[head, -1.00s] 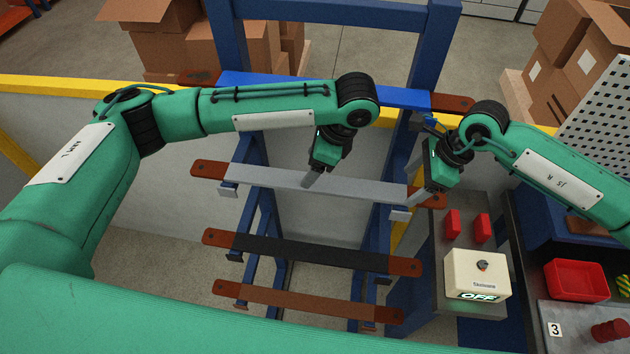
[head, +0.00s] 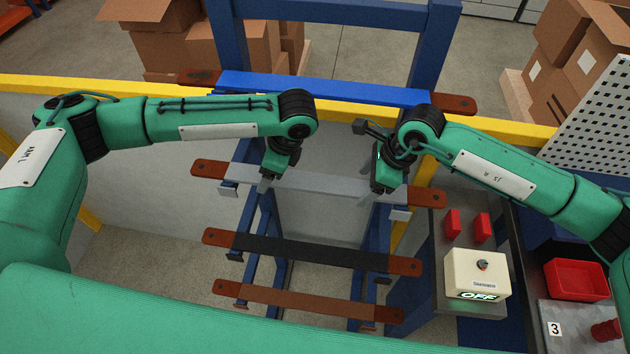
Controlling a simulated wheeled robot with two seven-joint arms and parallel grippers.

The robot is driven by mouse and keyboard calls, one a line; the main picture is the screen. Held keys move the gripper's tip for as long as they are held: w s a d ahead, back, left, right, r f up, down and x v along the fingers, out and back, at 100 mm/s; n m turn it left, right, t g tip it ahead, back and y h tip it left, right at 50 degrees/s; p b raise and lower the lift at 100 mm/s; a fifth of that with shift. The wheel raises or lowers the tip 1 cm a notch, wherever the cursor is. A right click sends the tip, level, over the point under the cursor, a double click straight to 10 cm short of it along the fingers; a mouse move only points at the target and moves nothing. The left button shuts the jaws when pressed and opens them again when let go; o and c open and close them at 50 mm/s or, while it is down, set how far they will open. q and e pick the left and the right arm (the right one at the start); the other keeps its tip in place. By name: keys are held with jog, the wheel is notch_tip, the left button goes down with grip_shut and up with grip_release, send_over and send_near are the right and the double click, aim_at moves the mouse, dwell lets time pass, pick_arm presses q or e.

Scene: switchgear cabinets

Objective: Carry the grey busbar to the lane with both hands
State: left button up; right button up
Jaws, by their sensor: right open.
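The grey busbar (head: 322,184) has red-brown ends with dark holes and lies across the blue rack, between the blue bar and the black bar. My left gripper (head: 265,185) is over the left part of the grey bar, with its fingertips at or just above it. Whether they touch it, and how far apart they are, I cannot tell. My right gripper (head: 370,196) is open over the right part of the bar, near its right support. The arm links hide little of the bar. No lane marking can be made out.
A blue bar (head: 320,88) lies above the grey one in the picture; a black bar (head: 310,250) and a brown bar (head: 300,302) lie below. To the right stand a cream box reading OFF (head: 478,274) and a red bin (head: 576,280). A yellow rail (head: 60,87) crosses behind.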

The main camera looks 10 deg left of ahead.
pick_arm(q)
grip_shut()
pick_arm(e)
grip_shut()
pick_arm(q)
jog(key=shift+w+r, duration=0.15)
jog(key=shift+r, duration=0.05)
pick_arm(e)
jog(key=shift+w+r, duration=0.15)
jog(key=shift+r, duration=0.1)
pick_arm(q)
jog(key=shift+r, duration=0.1)
pick_arm(e)
jog(key=shift+r, duration=0.1)
